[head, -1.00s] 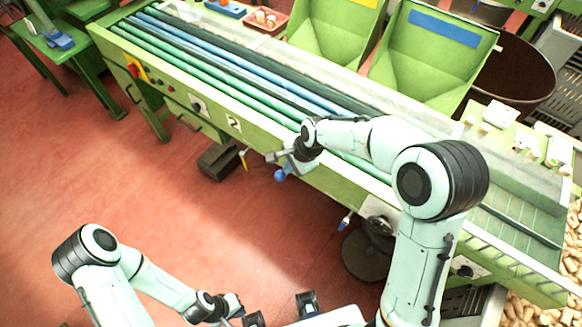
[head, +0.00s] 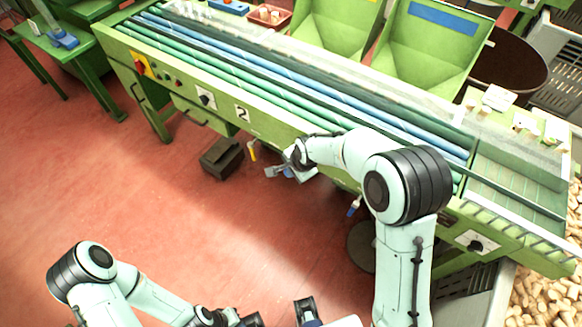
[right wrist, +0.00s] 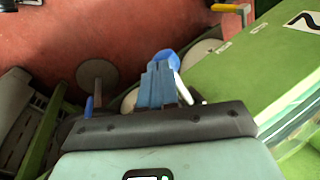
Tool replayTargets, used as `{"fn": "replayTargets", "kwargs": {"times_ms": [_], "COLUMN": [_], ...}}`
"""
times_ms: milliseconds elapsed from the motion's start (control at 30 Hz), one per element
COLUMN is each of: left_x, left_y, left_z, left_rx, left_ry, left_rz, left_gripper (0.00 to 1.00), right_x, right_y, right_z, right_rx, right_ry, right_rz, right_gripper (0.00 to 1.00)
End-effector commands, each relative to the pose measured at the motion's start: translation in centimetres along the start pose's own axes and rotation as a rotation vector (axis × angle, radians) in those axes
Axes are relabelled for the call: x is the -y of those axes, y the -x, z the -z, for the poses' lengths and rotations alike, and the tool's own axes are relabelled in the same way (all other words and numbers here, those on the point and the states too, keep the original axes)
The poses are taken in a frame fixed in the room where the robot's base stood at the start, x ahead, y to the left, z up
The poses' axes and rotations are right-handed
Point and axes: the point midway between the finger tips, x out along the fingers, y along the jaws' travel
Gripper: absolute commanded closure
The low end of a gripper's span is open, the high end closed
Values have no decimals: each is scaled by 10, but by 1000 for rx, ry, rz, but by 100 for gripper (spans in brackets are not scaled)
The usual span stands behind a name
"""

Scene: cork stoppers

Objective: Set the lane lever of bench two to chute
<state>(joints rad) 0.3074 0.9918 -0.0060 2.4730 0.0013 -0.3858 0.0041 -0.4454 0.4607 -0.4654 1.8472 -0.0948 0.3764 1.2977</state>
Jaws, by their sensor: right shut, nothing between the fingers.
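Bench two is the long green bench (head: 215,118) with a "2" plate (head: 242,114) on its front. My right gripper (head: 276,172) is shut and empty, low in front of the bench, right of the plate. In the right wrist view a lever with a metal rod and a round blue knob (right wrist: 166,57) shows just beyond the shut fingers (right wrist: 160,82); I cannot tell whether they touch. The gripper hides this knob in the head view. A yellow-handled lever (head: 252,150) hangs to the left. My left gripper is partly cut off at the bottom edge; its jaws are unclear.
A blue-handled part (head: 354,207) hangs under the bench to the right. A dark box (head: 221,158) stands on the floor below the bench. Red knobs and a switch (head: 140,64) sit at the bench's left end.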

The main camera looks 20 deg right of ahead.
Motion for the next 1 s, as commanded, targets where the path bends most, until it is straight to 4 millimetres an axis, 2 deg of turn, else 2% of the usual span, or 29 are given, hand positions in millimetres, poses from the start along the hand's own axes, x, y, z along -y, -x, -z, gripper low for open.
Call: {"fn": "replayTargets", "kwargs": {"times_ms": [400,1000], "left_x": [5,7], "left_y": [-13,-18], "left_z": [-2,-3], "left_rx": [5,7], "left_ry": [1,2], "left_rz": [2,2], "left_gripper": [100,100], "right_x": [-15,-21], "right_y": [-33,-49], "right_z": [-6,-4], "right_rx": [1,1], "right_ry": [0,1], "right_rz": [-3,-6], "right_gripper": [100,100]}}
